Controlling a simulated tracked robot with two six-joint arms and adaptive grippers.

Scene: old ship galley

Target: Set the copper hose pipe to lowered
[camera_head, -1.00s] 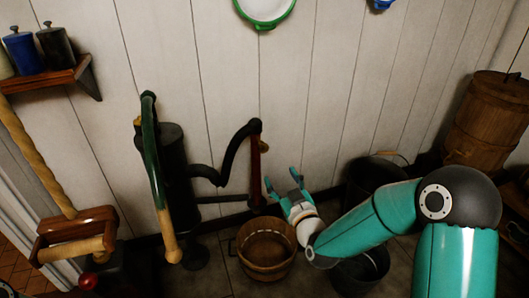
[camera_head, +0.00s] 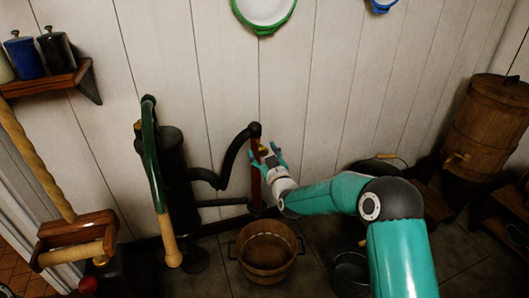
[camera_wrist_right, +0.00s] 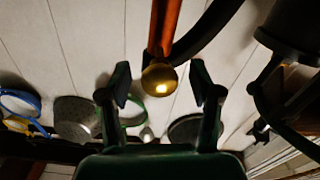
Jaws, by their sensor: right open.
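The copper hose pipe (camera_head: 255,190) is a reddish upright pipe against the plank wall, beside the curved black hose (camera_head: 232,158) of the pump. In the right wrist view its reddish shaft (camera_wrist_right: 166,28) ends in a shiny brass ball (camera_wrist_right: 159,79). My right gripper (camera_head: 268,155) is at the upper part of the pipe in the head view. In the wrist view its two fingers (camera_wrist_right: 160,84) are open, one on each side of the brass ball, with gaps showing. My left gripper is not in view.
The dark pump (camera_head: 178,185) with a green, wooden-ended handle (camera_head: 153,150) stands to the left. A wooden bucket (camera_head: 267,255) is on the floor below the pipe. A dark metal bucket (camera_head: 350,272) and a wooden barrel (camera_head: 488,125) are to the right.

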